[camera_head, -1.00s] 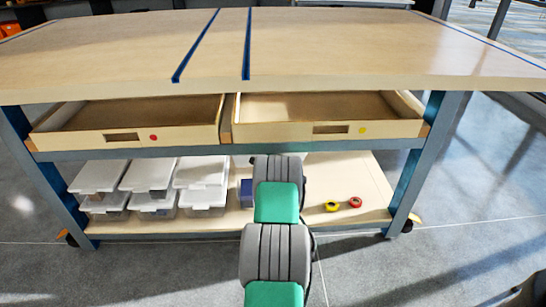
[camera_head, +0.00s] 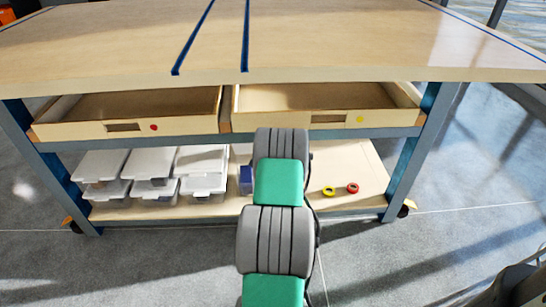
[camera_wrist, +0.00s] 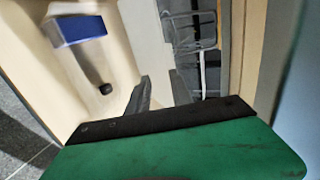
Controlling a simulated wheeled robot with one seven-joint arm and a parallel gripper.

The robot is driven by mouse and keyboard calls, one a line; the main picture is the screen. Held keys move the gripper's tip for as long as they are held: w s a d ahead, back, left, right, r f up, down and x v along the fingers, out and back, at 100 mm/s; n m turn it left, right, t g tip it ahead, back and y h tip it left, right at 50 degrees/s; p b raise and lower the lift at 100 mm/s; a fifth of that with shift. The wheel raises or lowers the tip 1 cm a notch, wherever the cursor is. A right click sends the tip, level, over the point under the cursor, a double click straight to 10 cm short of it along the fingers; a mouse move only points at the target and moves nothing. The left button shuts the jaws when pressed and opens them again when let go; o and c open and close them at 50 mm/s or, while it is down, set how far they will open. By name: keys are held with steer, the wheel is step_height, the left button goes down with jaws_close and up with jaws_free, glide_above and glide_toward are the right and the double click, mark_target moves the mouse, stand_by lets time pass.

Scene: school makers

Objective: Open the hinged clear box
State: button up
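Several clear boxes with whitish lids (camera_head: 203,160) stand stacked on the lower shelf at left; I cannot tell which, if any, is the hinged one. A blue-faced box (camera_head: 246,180) is partly hidden beside my arm; a blue-faced box with a pale top also shows at the upper left of the wrist view (camera_wrist: 80,29). My gripper (camera_wrist: 160,88) shows in the wrist view with its two dark fingers apart and nothing visible between them. It is apart from the blue-faced box. In the head view my arm hides the gripper.
The workbench (camera_head: 340,45) has two pulled-out, empty-looking drawers (camera_head: 160,127) (camera_head: 300,121) above the lower shelf (camera_head: 340,165). A yellow roll (camera_head: 329,191) and a red roll (camera_head: 352,188) lie on the shelf at right. A dark round-ended thing (camera_wrist: 105,88) lies near the blue-faced box.

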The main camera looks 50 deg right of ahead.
steer(key=s+a, duration=0.3)
steer(key=a, duration=0.1)
steer(key=shift+s+p, duration=0.35)
steer(key=shift+p, duration=0.05)
